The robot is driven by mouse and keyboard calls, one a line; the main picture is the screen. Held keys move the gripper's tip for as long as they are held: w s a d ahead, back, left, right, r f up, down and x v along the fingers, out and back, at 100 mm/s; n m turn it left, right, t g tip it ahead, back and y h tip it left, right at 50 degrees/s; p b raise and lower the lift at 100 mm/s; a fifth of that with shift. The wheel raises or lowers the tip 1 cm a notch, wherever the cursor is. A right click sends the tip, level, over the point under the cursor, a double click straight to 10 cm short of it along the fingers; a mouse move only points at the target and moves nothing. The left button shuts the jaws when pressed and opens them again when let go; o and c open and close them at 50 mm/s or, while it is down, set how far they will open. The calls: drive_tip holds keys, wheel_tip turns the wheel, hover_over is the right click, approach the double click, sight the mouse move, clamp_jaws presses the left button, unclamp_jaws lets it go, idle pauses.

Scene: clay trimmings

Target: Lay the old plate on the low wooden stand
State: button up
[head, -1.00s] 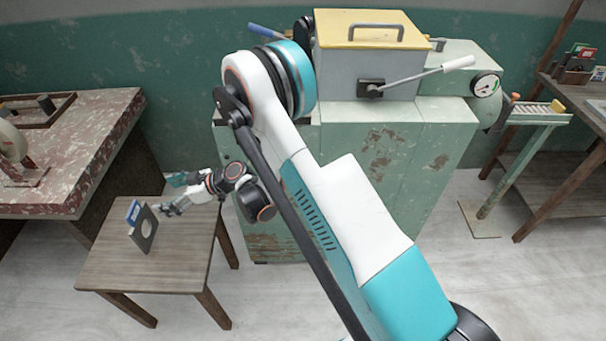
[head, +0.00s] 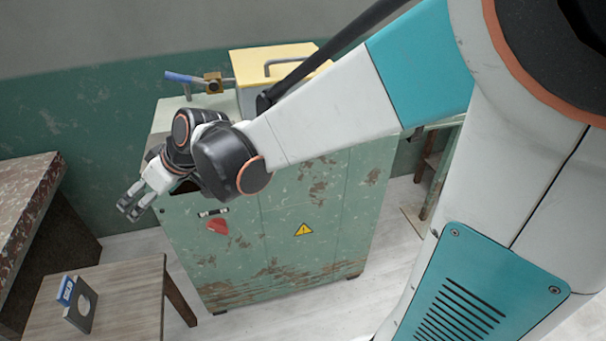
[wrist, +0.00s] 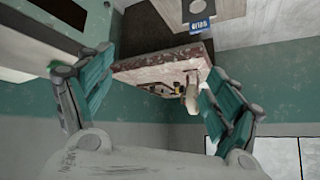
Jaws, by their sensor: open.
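A dark square plate with a pale round opening (head: 82,306) stands on edge, tilted, on the low wooden stand (head: 135,293) at the lower left of the head view. A blue tag with white lettering (head: 66,289) is against its left side; the tag also shows at the top of the wrist view (wrist: 198,24). My gripper (head: 132,205) is open and empty, in the air above and to the right of the plate, in front of the green cabinet. In the wrist view its two teal fingers (wrist: 160,68) are spread with nothing between them.
The green cabinet (head: 285,235) with a yellow-lidded machine (head: 275,62) on top stands right behind my gripper. A red-topped bench (head: 25,205) is at the far left. The stand's top is bare to the right of the plate.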

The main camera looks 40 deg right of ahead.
drive_tip(key=s+d+r+m+h, duration=0.1)
drive_tip(key=s+d+m+h, duration=0.1)
drive_tip(key=s+d, duration=0.5)
drive_tip(key=s+d+r+m+h, duration=0.1)
drive_tip(key=s+d+m+h, duration=0.2)
drive_tip(key=s+d, duration=0.4)
drive_tip(key=s, duration=0.6)
drive_tip(key=shift+s+m+t, duration=0.25)
drive_tip(key=shift+m+t, duration=0.05)
